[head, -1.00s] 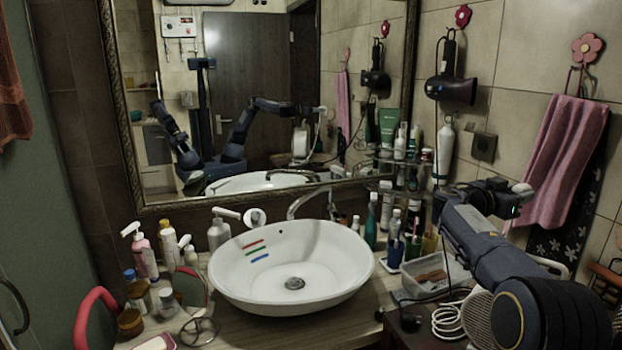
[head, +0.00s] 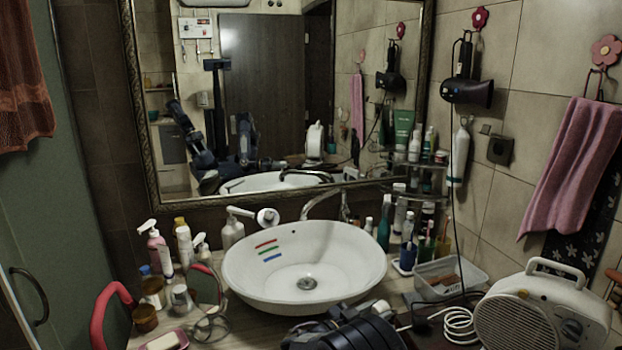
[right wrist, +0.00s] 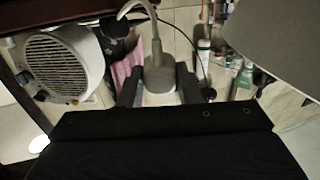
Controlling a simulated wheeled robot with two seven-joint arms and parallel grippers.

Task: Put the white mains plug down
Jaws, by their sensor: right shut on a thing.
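The white mains plug (right wrist: 158,80) shows in the right wrist view, greyish in the shade, with its pale cable (right wrist: 155,30) curving away from it. My right gripper (right wrist: 159,88) is shut on it, one dark finger on each side. In the head view my right arm (head: 345,330) is low at the bottom edge, in front of the basin. The plug cannot be clearly made out there. A coil of white cable (head: 459,324) lies beside the white fan heater (head: 545,310). My left gripper shows in no view except possibly, and unclearly, in the mirror.
The white basin (head: 250,285) stands just behind my right arm. Several bottles and jars crowd the left. A wall socket (head: 500,150) is at the right; a black cable hangs nearby.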

